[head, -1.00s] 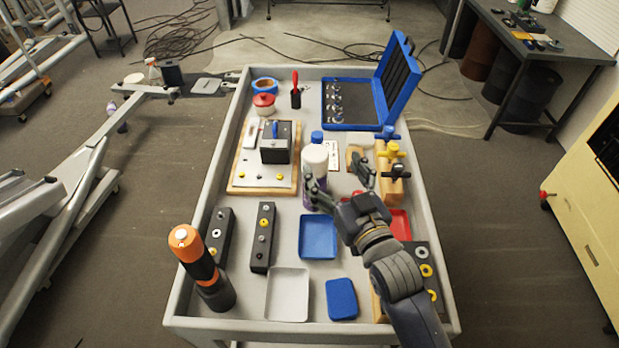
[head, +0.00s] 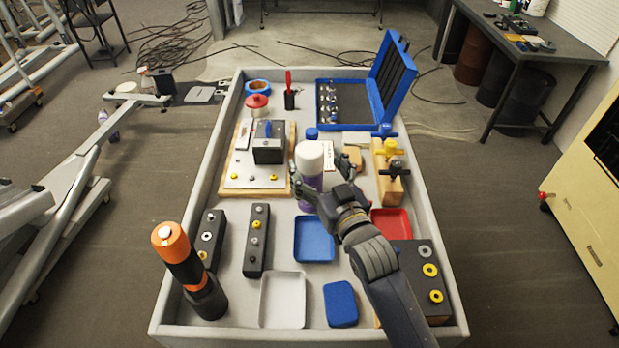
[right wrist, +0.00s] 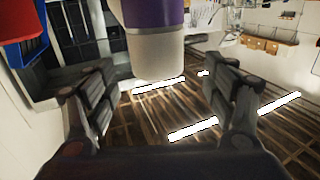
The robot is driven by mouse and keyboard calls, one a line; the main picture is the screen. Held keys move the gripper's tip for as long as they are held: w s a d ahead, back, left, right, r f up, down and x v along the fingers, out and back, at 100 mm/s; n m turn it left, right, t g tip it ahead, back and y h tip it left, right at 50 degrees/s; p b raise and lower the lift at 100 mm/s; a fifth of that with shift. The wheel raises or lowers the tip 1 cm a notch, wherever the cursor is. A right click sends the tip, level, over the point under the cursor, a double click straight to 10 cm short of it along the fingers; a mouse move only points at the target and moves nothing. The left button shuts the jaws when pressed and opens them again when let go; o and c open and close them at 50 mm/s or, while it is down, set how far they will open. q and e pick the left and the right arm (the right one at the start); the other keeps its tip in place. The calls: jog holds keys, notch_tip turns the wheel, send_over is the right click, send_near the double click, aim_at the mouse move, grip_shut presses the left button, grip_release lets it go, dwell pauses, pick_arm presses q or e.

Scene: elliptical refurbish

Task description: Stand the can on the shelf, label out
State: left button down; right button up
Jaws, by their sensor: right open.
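The can is a purple spray can with a white cap (head: 310,157), standing upright near the middle of the grey cart. My right gripper (head: 331,186) is at its near right side, open, and partly hides the can's lower body. In the right wrist view the can (right wrist: 158,50) appears cap-down between the two spread finger pads (right wrist: 155,88), with gaps visible on both sides. The label's facing cannot be read. I cannot identify the shelf in these views. My left gripper is not in view.
A blue-capped bottle (head: 311,134) stands close behind the can. A wooden block with valves (head: 390,175) is to the right, a blue tray (head: 315,240) in front. An orange-black tool (head: 178,256) stands front left. An open blue case (head: 384,82) lies behind.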

aim_at(310, 154)
jog(key=shift+f+p+x, duration=0.15)
jog(key=shift+p+x, duration=0.1)
jog(key=shift+x, duration=1.05)
jog(key=shift+f+p+x, duration=0.15)
jog(key=shift+p+x, duration=0.05)
jog(key=shift+x, duration=1.1)
jog(key=shift+d, duration=0.15)
jog(key=shift+c, duration=0.6)
grip_shut()
jog(key=shift+r, duration=0.1)
